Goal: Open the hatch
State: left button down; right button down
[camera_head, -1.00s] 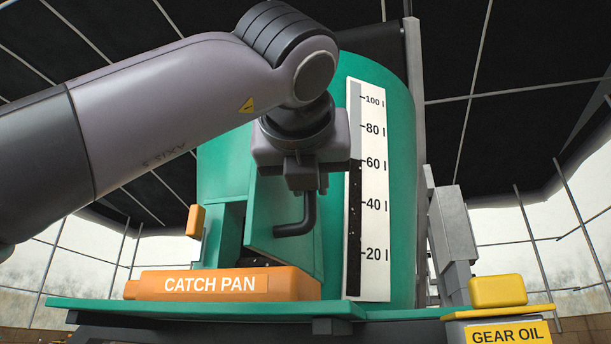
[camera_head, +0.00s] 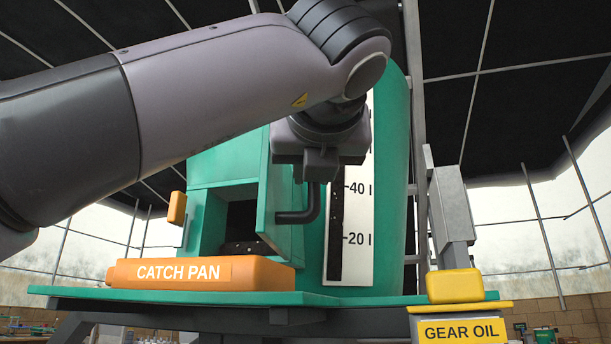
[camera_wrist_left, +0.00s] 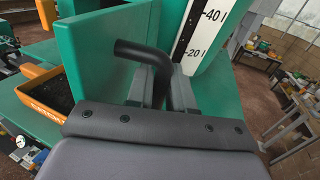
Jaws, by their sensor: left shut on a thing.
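The green hatch (camera_head: 279,205) on the green tank stands partly open, swung out to the right, with a dark opening (camera_head: 241,220) showing to its left. A black bent handle (camera_head: 297,216) sticks out from the hatch. My left gripper (camera_head: 315,180) is shut on the handle from above. In the left wrist view the handle (camera_wrist_left: 140,50) passes between the fingers of my left gripper (camera_wrist_left: 160,85), beside the green hatch panel (camera_wrist_left: 105,60). My right gripper is not in view.
An orange catch pan (camera_head: 200,273) sits below the opening on the green ledge (camera_head: 180,297). An orange latch piece (camera_head: 177,208) is left of the opening. A level scale (camera_head: 350,220) is on the tank, right of the hatch. A yellow gear oil box (camera_head: 455,286) stands at right.

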pick_arm(q)
jog(key=shift+d+y, duration=0.15)
jog(key=shift+y, duration=0.15)
jog(key=c, duration=1.2)
grip_release()
jog(key=shift+o, duration=0.2)
jog(key=s+b, duration=0.2)
jog(key=s, duration=0.5)
jog(key=shift+d, duration=0.1)
